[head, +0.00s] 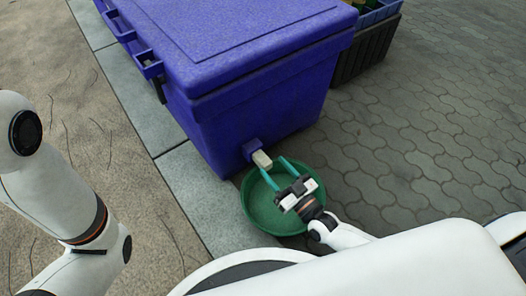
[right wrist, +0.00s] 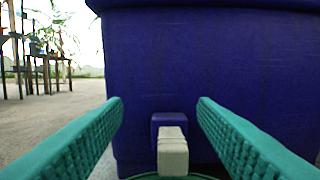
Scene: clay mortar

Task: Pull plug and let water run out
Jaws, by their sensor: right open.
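A pale, block-shaped plug (head: 262,159) sticks out of a blue socket (head: 251,147) low on the end wall of a blue cooler box (head: 250,110). The plug (right wrist: 172,150) also shows in the right wrist view, centred low between my fingers. My right gripper (head: 270,171) is open, its two teal fingers pointing at the plug with a gap on both sides. A green round basin (head: 262,212) stands on the ground below the plug and under my right gripper. Part of my left arm shows at the left, but its gripper is out of view.
Dark crates (head: 366,45) stand behind the cooler box at the upper right. Grey paving (head: 430,130) lies clear to the right. A pale stone kerb (head: 190,185) and sandy ground (head: 110,150) lie to the left.

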